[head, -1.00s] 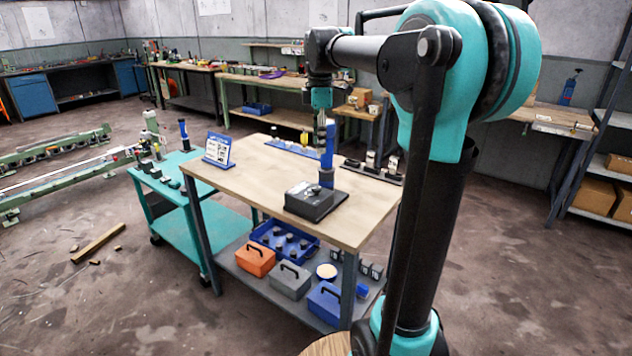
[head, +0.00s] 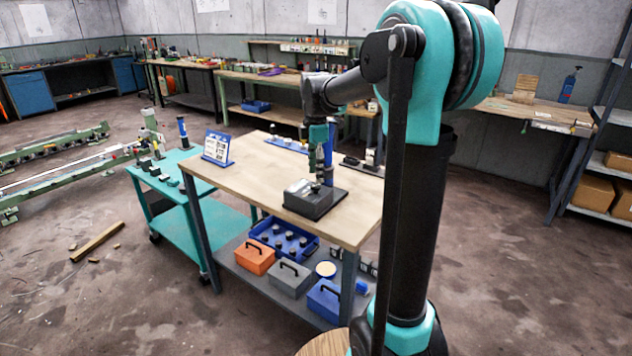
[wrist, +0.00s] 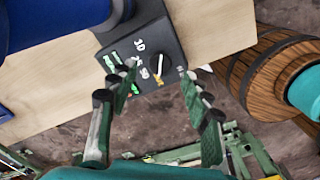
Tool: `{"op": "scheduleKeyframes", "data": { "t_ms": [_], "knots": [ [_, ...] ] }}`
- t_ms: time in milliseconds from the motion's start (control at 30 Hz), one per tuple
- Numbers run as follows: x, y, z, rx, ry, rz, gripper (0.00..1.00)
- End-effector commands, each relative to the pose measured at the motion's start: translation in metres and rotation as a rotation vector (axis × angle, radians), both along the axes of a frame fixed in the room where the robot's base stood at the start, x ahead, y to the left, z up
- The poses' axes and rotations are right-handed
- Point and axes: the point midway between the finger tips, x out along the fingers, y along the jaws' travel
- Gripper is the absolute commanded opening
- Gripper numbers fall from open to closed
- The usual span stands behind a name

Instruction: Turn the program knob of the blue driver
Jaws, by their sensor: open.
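The blue driver (head: 328,152) stands upright on the workbench; its blue body (wrist: 55,20) fills the upper left of the wrist view. Its dark control box (head: 308,203) sits at the bench's front. In the wrist view the box top (wrist: 130,30) shows white markings and green patches. The program knob (wrist: 158,68) is dark and round with a pale pointer bar. My gripper (wrist: 158,72) is open, and the knob appears between its fingertips in the wrist view. I cannot tell whether the fingers touch it. In the head view my gripper (head: 315,178) is low over the box.
The workbench top (head: 240,175) is clear to the left of the box. A sign stand (head: 217,148) is at its left edge. A dark rack (head: 362,165) stands behind right. The lower shelf holds a blue tray (head: 284,237) and toolboxes (head: 254,258). A teal cart (head: 170,180) adjoins the left.

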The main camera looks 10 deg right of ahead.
Motion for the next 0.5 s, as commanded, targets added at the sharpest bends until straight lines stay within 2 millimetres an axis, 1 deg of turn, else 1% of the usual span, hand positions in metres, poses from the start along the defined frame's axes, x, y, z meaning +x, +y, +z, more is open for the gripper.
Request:
{"op": "scheduleKeyframes", "data": {
  "t_ms": [33,100,200,333,500],
  "knots": [
    [0.0,0.0,-0.009,0.0,0.0,0.0,0.49],
    [0.0,0.0,-0.019,0.0,0.0,0.0,0.49],
    [0.0,0.0,-0.029,0.0,0.0,0.0,0.49],
    [0.0,0.0,-0.037,0.0,0.0,0.0,0.49],
    [0.0,0.0,-0.039,0.0,0.0,0.0,0.49]
  ]
}}
